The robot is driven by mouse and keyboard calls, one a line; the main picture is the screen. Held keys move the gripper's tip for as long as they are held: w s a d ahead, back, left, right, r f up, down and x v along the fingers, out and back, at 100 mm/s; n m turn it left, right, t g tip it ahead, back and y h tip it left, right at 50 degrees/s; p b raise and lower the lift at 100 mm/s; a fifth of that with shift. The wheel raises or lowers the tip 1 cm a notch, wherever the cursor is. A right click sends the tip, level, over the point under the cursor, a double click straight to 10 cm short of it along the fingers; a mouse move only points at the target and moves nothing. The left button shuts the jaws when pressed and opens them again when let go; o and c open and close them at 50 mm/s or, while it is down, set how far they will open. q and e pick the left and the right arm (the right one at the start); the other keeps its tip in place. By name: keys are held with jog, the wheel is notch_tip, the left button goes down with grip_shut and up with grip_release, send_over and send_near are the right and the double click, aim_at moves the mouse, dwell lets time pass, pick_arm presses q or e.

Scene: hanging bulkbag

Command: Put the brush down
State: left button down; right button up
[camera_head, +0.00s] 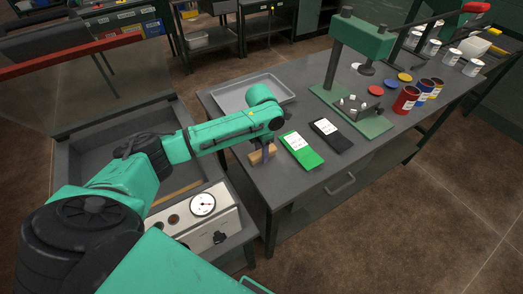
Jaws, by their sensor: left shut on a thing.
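My left arm reaches in from the left, and its gripper (262,146) points down over the near left corner of the grey table (232,100). The left gripper is shut on the brush, whose light wooden body (262,155) shows at the fingertips. The brush is at the table's near left edge, left of the green bag. I cannot tell whether it touches the tabletop. Its lower part is hard to make out. My right gripper is not in view.
A flat green bag (301,150) and a black one (331,135) lie right of the brush. Behind are a grey tray (238,97) and a green press (362,40). Several cans, including a red one (406,99), stand at right. A gauge panel (200,215) is below left.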

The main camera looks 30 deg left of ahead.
pick_arm(q)
jog(key=shift+f, duration=0.1)
jog(key=c, duration=0.5)
grip_release()
notch_tip(320, 180, up, 12)
jog(key=b, duration=0.1)
jog(key=shift+r+b, duration=0.2)
jog(key=shift+b, duration=0.1)
